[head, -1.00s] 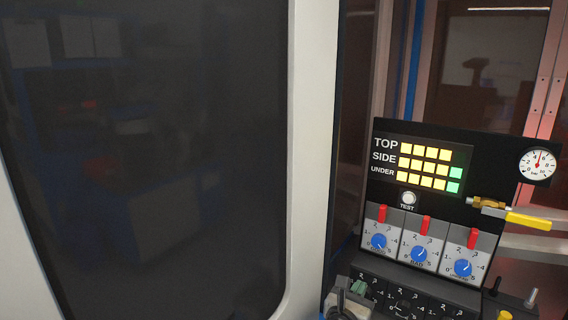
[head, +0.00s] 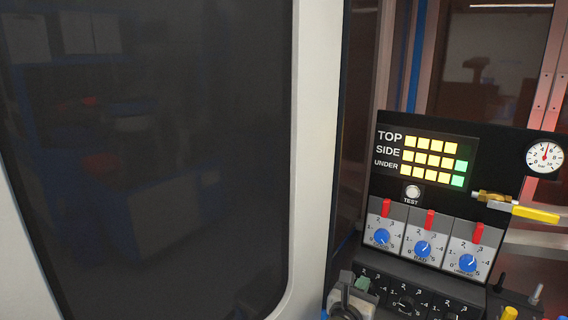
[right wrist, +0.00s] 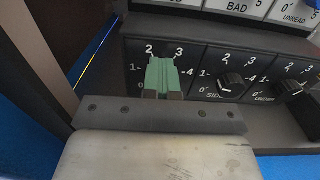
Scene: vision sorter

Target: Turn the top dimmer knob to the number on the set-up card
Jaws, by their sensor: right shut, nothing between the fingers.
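My right gripper (head: 362,284) is shut and empty, its green fingertips (right wrist: 162,74) in front of the leftmost black dial on the lower panel. They hide that dial's knob and label, so its setting cannot be read; marks 1, 2, 3 and 4 show around it. I cannot tell whether the fingertips touch the knob. To its right are the SIDE knob (right wrist: 231,82) and UNDER knob (right wrist: 289,87). On the lamp display (head: 428,158), the TOP row has several yellow lamps and no green one; SIDE and UNDER each end in green. I see no set-up card. My left gripper is not in view.
Above the black dials are blue knobs (head: 423,249) with red levers (head: 430,219). A white TEST button (head: 413,191), a pressure gauge (head: 544,156) and a yellow-handled valve (head: 535,214) are on the upper panel. A large dark window (head: 150,150) fills the left.

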